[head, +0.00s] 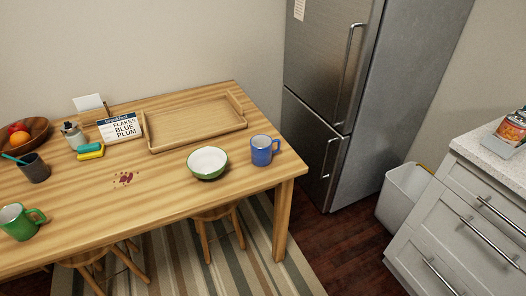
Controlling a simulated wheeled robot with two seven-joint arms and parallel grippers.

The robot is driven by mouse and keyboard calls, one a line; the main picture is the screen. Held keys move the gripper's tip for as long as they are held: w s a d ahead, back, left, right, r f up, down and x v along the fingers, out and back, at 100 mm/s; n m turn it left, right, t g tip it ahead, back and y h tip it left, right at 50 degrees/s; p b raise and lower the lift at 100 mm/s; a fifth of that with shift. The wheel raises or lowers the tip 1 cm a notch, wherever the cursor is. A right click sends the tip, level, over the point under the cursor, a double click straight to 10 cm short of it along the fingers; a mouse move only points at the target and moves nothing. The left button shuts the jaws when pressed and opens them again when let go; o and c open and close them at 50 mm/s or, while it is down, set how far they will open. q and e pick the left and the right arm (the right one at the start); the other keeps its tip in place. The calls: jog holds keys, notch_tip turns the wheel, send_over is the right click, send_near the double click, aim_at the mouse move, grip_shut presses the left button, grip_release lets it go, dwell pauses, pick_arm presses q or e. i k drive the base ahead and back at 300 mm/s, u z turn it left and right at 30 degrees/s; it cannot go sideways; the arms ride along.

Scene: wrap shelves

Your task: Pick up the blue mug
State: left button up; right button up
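The blue mug (262,152) stands upright near the right end of the wooden table (160,180), close to the table's front corner. Its handle points to the right. A green and white bowl (208,163) stands just left of it, with a small gap. Neither of my grippers shows in the head view.
A wooden tray (195,122) lies behind the bowl. A green mug (18,222), a dark cup (34,168), sponges (90,151) and a sign (120,127) are farther left. Stools (218,214) stand under the front edge. A fridge (325,100) stands to the right.

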aim_at(261, 146)
jog(key=k, duration=1.3)
jog(key=u, duration=0.85)
jog(key=i, duration=2.15)
jog(key=z, duration=0.75)
